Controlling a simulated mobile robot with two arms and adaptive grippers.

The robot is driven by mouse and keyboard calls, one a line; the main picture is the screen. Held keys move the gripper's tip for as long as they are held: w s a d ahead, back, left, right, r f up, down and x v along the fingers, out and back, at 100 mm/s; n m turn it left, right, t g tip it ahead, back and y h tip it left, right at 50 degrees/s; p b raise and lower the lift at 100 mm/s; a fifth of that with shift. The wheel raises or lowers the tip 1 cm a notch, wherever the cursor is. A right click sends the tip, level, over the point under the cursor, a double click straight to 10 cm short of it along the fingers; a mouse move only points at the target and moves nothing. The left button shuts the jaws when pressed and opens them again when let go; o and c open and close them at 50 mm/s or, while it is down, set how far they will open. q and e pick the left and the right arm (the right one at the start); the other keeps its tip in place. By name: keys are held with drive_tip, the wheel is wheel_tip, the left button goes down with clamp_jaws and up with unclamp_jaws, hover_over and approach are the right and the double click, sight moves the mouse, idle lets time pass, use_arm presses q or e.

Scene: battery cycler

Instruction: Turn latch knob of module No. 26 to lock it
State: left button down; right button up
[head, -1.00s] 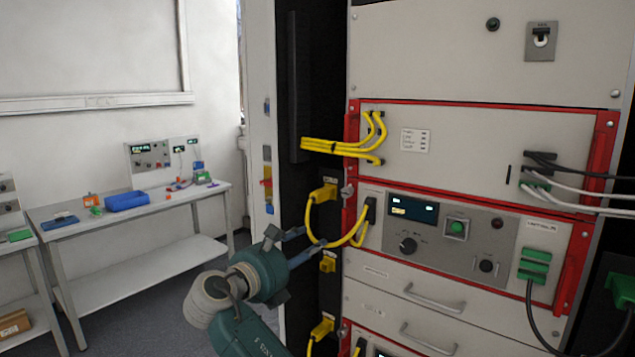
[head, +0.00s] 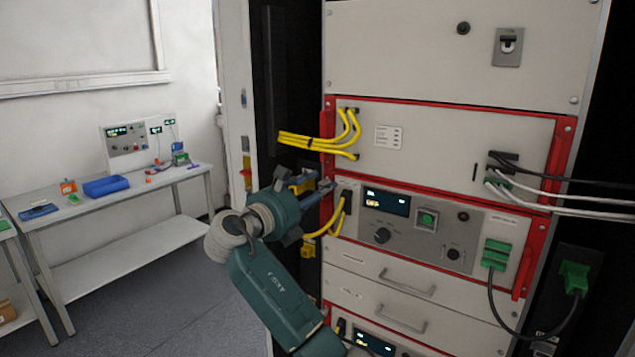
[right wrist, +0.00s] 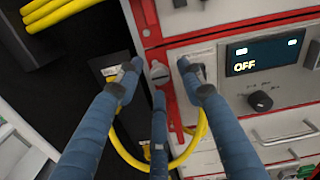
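The module with the display and green button (head: 468,238) sits in the rack's middle, framed in red; its label is too small to read. Its display reads OFF in the right wrist view (right wrist: 264,53). A small grey latch knob (right wrist: 159,72) is at the module's upper left corner. My right gripper (head: 324,187) is at that corner and hides the knob in the head view. In the right wrist view its blue fingers (right wrist: 159,78) are spread, two beside the knob and one below it. I cannot tell whether any finger touches it. My left gripper is not in view.
Yellow cables (head: 340,215) loop beside and below the fingers, close to them. Another red-framed module (head: 440,150) with yellow cables (head: 310,143) is above, and drawers with handles (head: 408,283) are below. A workbench (head: 190,181) stands at the left, with open floor before the rack.

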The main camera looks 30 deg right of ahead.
drive_tip(key=shift+w+d+f, duration=0.1)
drive_tip(key=shift+w+d, duration=0.05)
drive_tip(key=shift+d, duration=0.05)
drive_tip(key=shift+c, duration=0.3)
